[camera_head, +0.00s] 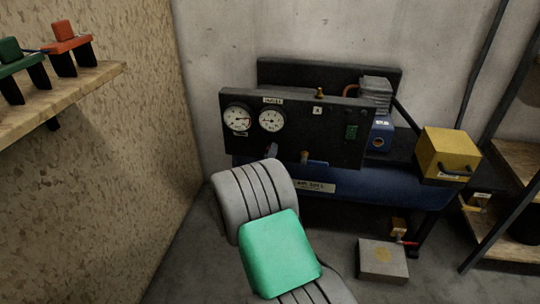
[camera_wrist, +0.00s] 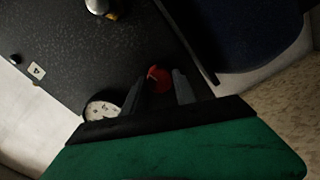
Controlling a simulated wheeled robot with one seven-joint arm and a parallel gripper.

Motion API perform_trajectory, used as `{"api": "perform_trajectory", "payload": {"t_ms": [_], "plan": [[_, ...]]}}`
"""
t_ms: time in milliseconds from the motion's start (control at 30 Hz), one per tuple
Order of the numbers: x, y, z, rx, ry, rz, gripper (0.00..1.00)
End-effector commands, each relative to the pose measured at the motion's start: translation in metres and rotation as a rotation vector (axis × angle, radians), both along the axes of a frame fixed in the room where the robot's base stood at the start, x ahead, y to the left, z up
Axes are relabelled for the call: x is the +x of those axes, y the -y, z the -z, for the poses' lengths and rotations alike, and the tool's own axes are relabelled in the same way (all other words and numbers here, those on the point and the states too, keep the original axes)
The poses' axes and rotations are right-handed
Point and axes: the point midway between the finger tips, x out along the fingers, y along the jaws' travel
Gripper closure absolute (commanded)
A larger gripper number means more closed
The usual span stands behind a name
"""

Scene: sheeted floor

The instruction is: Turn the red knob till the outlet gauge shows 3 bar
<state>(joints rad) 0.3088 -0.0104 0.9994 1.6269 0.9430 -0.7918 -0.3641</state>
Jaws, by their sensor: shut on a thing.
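The red knob (camera_wrist: 158,78) sits on the black panel (camera_wrist: 80,50) in the wrist view, with a small pale mark on its face. My gripper (camera_wrist: 160,84) has one finger on each side of the knob and is shut on it. In the head view my arm hides the knob and the fingers. Two round white gauges show on the panel there, a left gauge (camera_head: 238,118) and a right gauge (camera_head: 271,119); a small label sits above the right one. Their readings are too small to make out. One gauge (camera_wrist: 103,107) shows partly in the wrist view beside a finger.
A blue tank (camera_head: 400,192) lies below the panel. A yellow box (camera_head: 447,153) stands on it at right, and a grey box (camera_head: 382,261) is on the floor. A wooden wall (camera_head: 130,150) with a shelf (camera_head: 70,95) closes the left side.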

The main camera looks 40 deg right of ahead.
Motion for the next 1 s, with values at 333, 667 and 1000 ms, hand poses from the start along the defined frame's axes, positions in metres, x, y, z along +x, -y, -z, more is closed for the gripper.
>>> {"api": "perform_trajectory", "payload": {"t_ms": [333,667,1000], "plan": [[-0.0003,0.0006,0.0031,0.099,0.131,0.002,1.0],[-0.0005,0.0006,0.0033,0.268,0.352,0.0,1.0],[-0.0007,0.0007,0.0024,0.411,0.533,0.0,1.0]]}}
